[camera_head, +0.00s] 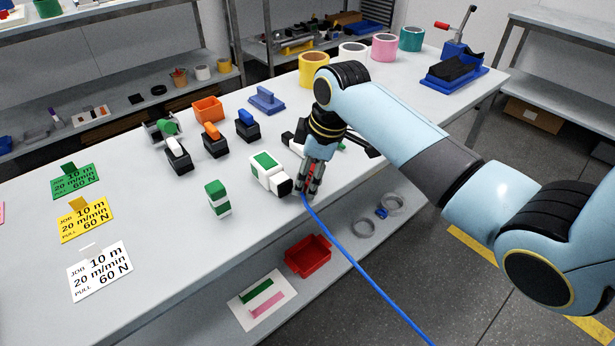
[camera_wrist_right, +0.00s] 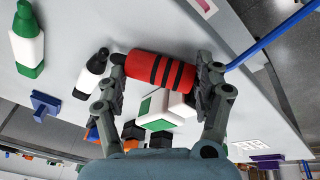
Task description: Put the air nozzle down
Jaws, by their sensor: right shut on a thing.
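The air nozzle is a red cylinder with black bands (camera_wrist_right: 172,72) in the right wrist view. A blue hose (camera_head: 362,272) runs from it over the table's front edge. It also shows in the wrist view (camera_wrist_right: 270,39). My right gripper (camera_head: 307,190) is shut on the nozzle, one finger at each end, close to the table (camera_head: 135,225) near its front edge. In the head view the fingers mostly hide the nozzle. I cannot tell whether it touches the tabletop. My left gripper is not in view.
A green and white block (camera_head: 217,198) stands farther left. Tape rolls (camera_head: 353,52) line the back. A red bin (camera_head: 307,256) sits on the lower shelf. The front-left tabletop has free room.

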